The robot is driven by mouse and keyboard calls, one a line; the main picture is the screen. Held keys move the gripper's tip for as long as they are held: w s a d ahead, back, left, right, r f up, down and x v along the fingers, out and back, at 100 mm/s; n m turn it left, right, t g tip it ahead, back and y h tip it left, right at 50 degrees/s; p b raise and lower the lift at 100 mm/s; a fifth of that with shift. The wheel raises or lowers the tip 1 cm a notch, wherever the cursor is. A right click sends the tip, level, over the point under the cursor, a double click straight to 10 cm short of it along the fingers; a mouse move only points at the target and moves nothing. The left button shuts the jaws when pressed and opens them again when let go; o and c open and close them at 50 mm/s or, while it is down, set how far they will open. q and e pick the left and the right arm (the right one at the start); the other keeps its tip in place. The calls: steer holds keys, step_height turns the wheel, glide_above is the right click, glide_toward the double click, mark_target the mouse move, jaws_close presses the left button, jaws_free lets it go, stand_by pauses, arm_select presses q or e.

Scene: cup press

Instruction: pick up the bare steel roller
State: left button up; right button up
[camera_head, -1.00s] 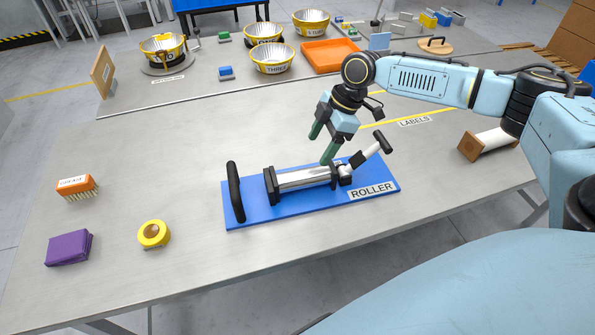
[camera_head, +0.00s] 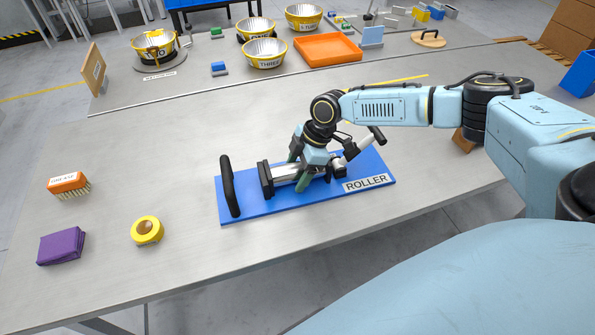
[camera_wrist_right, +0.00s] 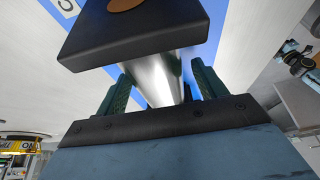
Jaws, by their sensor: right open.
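The bare steel roller (camera_head: 284,173) lies in its black-ended holder on a blue mat (camera_head: 290,204) marked ROLLER. My right gripper (camera_head: 301,176) is over the roller from above, its green fingers open on either side of it. In the right wrist view the shiny roller (camera_wrist_right: 158,78) runs between the open fingers of my right gripper (camera_wrist_right: 160,90). A black end block (camera_wrist_right: 135,35) of the holder is close in front. I cannot tell whether the fingers touch the roller. My left gripper is not in view.
A black upright handle (camera_head: 229,187) stands at the mat's left. A yellow tape roll (camera_head: 147,230), a purple block (camera_head: 60,246) and an orange brush (camera_head: 69,184) lie to the left. Steel bowls (camera_head: 265,54) and an orange tray (camera_head: 328,48) are at the back. The table between is clear.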

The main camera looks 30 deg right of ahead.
steer(key=shift+r, duration=0.1)
steer(key=c, duration=1.4)
